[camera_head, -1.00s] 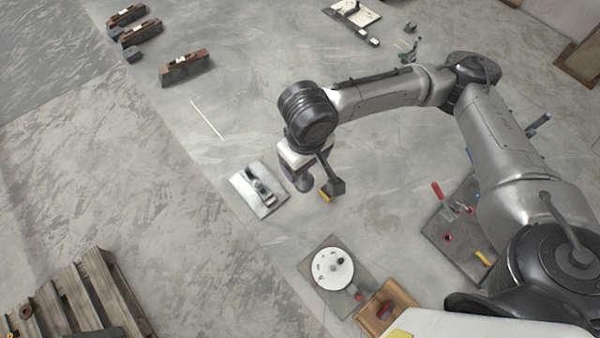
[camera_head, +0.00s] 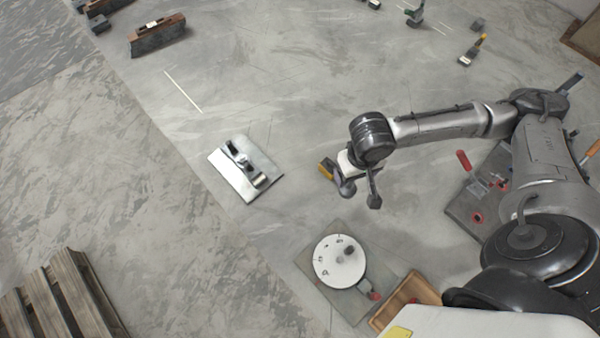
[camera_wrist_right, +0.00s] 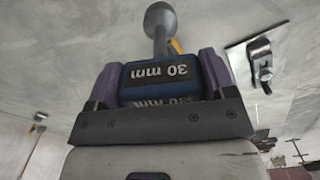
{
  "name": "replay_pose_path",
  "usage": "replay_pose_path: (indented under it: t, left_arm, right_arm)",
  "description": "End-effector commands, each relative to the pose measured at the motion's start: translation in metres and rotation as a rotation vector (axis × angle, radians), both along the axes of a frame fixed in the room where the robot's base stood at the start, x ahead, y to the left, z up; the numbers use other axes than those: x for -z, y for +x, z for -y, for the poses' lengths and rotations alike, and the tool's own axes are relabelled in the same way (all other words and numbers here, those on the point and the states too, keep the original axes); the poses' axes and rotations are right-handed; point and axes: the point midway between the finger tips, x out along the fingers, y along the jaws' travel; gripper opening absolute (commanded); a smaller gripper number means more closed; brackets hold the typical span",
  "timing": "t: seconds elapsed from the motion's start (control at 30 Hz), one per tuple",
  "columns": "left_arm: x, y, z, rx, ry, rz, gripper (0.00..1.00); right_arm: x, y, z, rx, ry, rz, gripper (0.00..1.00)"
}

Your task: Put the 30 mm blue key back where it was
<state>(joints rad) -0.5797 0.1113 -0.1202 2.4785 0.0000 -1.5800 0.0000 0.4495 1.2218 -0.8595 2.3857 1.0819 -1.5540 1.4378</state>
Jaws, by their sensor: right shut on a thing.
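My right gripper (camera_wrist_right: 160,85) is shut on the blue key (camera_wrist_right: 160,72), whose block shows "30 mm" upside down between the purple fingers. The key's grey shaft with a rounded end (camera_wrist_right: 160,20) points away from the gripper. In the head view the right gripper (camera_head: 346,172) hangs over open floor, between a metal plate with a clamp-like fitting (camera_head: 228,178) and a white disc (camera_head: 335,272). The key is small and partly hidden there. My left gripper is out of view.
An open wooden box (camera_head: 388,318) stands by the disc's base. A grey board with red parts (camera_head: 462,212) lies right, partly behind my arm. A pallet (camera_head: 60,300) is lower left. Floor at centre-left is clear.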

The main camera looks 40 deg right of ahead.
Motion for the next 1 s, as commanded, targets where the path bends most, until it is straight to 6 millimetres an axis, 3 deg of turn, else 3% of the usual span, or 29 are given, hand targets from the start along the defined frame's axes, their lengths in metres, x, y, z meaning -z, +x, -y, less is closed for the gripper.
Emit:
replay_pose_path:
  t: [0.13,0.43,0.57,1.0]
  left_arm:
    - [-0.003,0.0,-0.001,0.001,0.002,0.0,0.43]
    - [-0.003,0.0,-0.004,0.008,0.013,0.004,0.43]
    - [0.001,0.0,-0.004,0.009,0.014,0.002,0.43]
    - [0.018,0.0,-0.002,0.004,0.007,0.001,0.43]
  right_arm:
    - [-0.022,0.031,0.005,0.152,0.004,0.008,0.34]
    - [-0.019,0.041,0.002,0.339,0.002,0.003,0.34]
    - [-0.01,0.054,-0.005,0.359,0.004,0.005,0.34]
    - [0.039,0.124,-0.045,0.36,0.002,0.004,0.34]
